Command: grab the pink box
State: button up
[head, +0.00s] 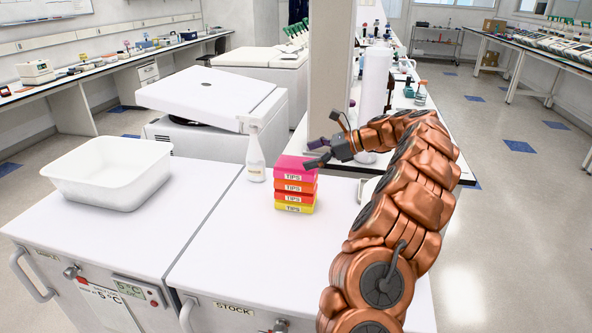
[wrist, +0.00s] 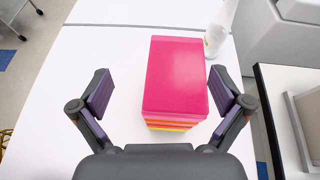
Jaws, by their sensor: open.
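The pink box (head: 295,169) is the top one of a stack of tip boxes on the white bench top. In the wrist view the pink box (wrist: 176,77) shows from above, between the open fingers. My gripper (head: 324,150) is open and empty at the right of the stack in the head view. Its purple-padded fingers (wrist: 165,98) stand apart on either side of the stack, with space around the box.
A white bottle (head: 255,156) stands close behind the stack at its left; it also shows in the wrist view (wrist: 218,30). A white tub (head: 110,172) is on the left bench. A centrifuge-like machine (head: 215,100) stands behind. Bench top in front of the stack is clear.

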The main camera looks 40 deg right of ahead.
aim_at(296, 162)
jog(key=shift+m+t, duration=0.4)
jog(key=shift+m, duration=0.3)
jog(key=shift+w+a+f+p, duration=0.25)
jog(key=shift+w+f, duration=0.45)
jog(key=shift+w, duration=0.05)
jog(key=shift+w+a+f+p, duration=0.2)
jog(key=shift+w+f+p, duration=0.05)
jog(key=shift+w+f, duration=0.5)
jog(key=shift+w+a+f+p, duration=0.25)
jog(key=shift+w+f, duration=0.35)
jog(key=shift+w, duration=0.2)
jog(key=c, duration=1)
jog(key=shift+r+b, duration=0.4)
jog(key=shift+r, duration=1.25)
jog(key=shift+s+a+r, duration=0.1)
jog(key=shift+a+r, duration=0.05)
jog(key=shift+a, duration=0.05)
jog(key=s+a+b, duration=0.1)
jog(key=a, duration=0.4)
jog(key=s+a+r, duration=0.1)
jog(key=a, duration=0.4)
jog(key=s+a+b, duration=0.1)
jog(key=a, duration=0.4)
jog(key=shift+a+r+b, duration=0.15)
jog(key=shift+r+b, duration=0.05)
jog(key=shift+b, duration=0.15)
